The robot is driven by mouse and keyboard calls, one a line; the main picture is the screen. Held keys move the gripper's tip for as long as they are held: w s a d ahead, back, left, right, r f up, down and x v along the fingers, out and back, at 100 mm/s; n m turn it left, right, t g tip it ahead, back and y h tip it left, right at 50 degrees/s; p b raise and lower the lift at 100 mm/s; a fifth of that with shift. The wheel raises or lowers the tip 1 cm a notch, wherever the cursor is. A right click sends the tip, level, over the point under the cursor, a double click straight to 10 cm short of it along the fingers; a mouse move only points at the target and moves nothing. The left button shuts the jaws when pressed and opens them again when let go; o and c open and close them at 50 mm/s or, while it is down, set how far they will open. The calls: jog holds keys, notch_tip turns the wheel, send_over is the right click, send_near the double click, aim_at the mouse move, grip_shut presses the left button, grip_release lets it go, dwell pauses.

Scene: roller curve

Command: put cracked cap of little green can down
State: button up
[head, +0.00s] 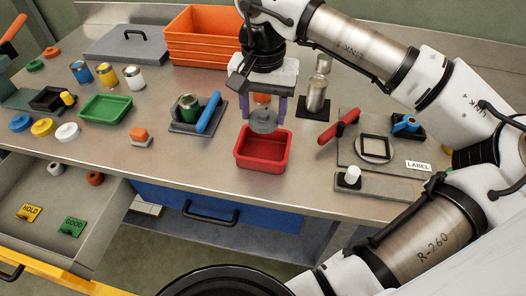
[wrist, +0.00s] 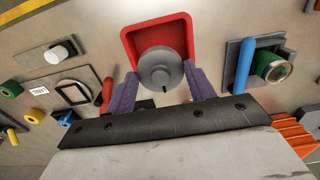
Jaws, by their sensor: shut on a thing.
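My gripper (head: 264,112) has purple fingers and is shut on a grey round cap (head: 264,121). The cap also shows in the wrist view (wrist: 160,70), with a raised middle and a dark notch at its edge, perhaps the crack. It is held over the red tray (head: 262,166), apart from its floor as far as I can tell. The little green can (head: 188,107) stands left of the tray in a grey holder with a blue handle (head: 209,112). In the wrist view the can (wrist: 273,68) shows its round top.
A green tray (head: 104,109) and an orange-and-white block (head: 139,136) lie to the left. Orange bins (head: 200,35) stand behind. A red-handled fixture (head: 338,128) is to the right. An open drawer (head: 55,195) holds HOLD and GOOD tags.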

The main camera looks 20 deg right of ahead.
jog(key=b, duration=0.4)
send_near(263, 154)
notch_tip(263, 154, down, 5)
jog(key=shift+f, duration=0.2)
jog(key=shift+s, duration=0.1)
jog(key=shift+f+b, duration=0.35)
jog(key=shift+b, duration=0.25)
jog(key=o, duration=0.8)
jog(key=shift+r, duration=0.15)
jog(key=shift+r+p, duration=0.25)
jog(key=shift+p, duration=0.2)
notch_tip(263, 154, up, 12)
jog(key=shift+b, duration=0.35)
